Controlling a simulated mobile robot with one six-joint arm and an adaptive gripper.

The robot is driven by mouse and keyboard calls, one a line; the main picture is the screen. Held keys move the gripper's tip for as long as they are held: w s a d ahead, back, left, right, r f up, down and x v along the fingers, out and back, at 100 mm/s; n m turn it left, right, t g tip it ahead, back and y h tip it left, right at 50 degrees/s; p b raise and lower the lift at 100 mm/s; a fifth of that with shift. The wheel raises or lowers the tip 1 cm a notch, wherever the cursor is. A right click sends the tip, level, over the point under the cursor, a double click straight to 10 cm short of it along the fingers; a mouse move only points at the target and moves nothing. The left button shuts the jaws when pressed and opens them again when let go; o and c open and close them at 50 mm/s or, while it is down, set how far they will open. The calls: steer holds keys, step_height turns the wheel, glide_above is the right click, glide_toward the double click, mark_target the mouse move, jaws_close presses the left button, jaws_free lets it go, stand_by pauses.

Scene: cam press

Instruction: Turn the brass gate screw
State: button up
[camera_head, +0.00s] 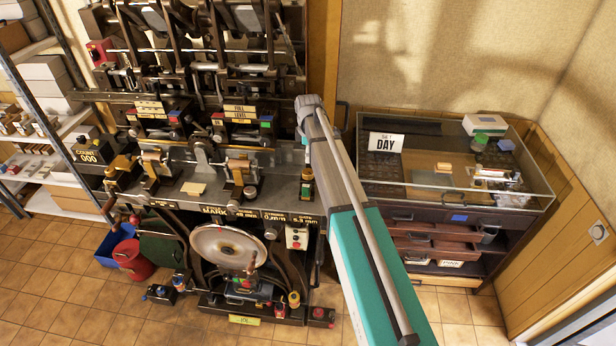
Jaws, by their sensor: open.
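The press bench (225,192) stands left of centre, with a dark top and a row of gold-lettered labels along its front edge. A small upright brass-coloured piece with a dark body (306,186) stands at the bench's right end, above a label that seems to read "GATE 6.3 mm". It looks like the brass gate screw, but its details are too small to tell. My arm reaches up from the bottom right, and my gripper (305,142) hangs just above this piece, apparently apart from it. The gripper is open; the arm's end partly hides its fingers.
Brass and dark fittings (153,168) crowd the bench top. A glass-topped cabinet (450,188) with a "DAY" card stands right. A blue bin (115,243) and red bucket (131,258) stand left.

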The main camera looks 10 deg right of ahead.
mark_target(308, 172)
steer(key=shift+f+b, duration=4.1)
steer(key=shift+f, duration=0.3)
steer(key=c, duration=1.1)
